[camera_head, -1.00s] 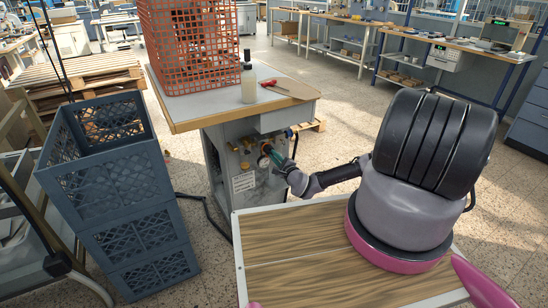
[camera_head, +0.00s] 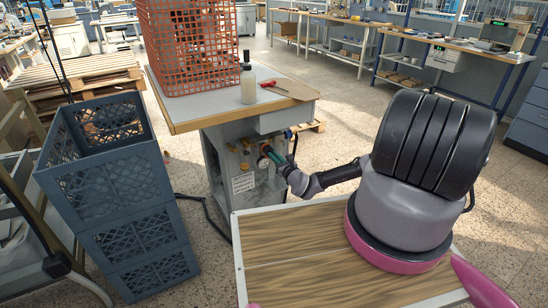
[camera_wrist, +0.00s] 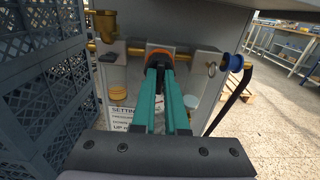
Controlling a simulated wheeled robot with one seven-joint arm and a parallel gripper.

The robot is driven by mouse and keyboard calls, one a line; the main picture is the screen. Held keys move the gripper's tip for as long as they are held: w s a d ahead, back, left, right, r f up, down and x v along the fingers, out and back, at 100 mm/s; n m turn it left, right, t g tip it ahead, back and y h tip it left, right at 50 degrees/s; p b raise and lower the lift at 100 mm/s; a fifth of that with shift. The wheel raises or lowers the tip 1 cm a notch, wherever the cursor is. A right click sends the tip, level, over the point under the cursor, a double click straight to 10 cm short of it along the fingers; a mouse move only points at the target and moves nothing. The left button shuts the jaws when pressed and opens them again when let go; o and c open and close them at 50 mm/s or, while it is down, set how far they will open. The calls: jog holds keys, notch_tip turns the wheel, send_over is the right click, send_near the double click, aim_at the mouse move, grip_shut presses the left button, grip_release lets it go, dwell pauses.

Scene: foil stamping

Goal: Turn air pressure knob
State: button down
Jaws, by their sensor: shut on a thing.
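The air pressure knob (camera_wrist: 158,52), dark with an orange rim, sits at the middle of the brass and grey fittings in the wrist view. My gripper (camera_wrist: 158,68) has its two teal fingers shut on this knob, pointing straight at it. The fingertips hide most of the knob. In the head view, my gripper (camera_head: 268,153) reaches the front of the grey cabinet (camera_head: 219,158) under the worktable. The knob is small and mostly covered there.
A brass valve (camera_wrist: 104,25) is left of the knob, and a blue fitting with a dark hose (camera_wrist: 235,62) is right. Stacked blue crates (camera_head: 120,205) stand close on the left. Open floor lies right.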

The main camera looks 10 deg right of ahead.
jog(key=shift+f+m, duration=0.1)
jog(key=shift+m, duration=2.1)
jog(key=c, duration=0.9)
grip_release()
jog(key=shift+d, duration=0.1)
jog(key=shift+c, duration=0.2)
jog(key=shift+s, duration=0.1)
jog(key=v, duration=1)
jog(key=shift+s, duration=0.35)
jog(key=shift+d, duration=0.1)
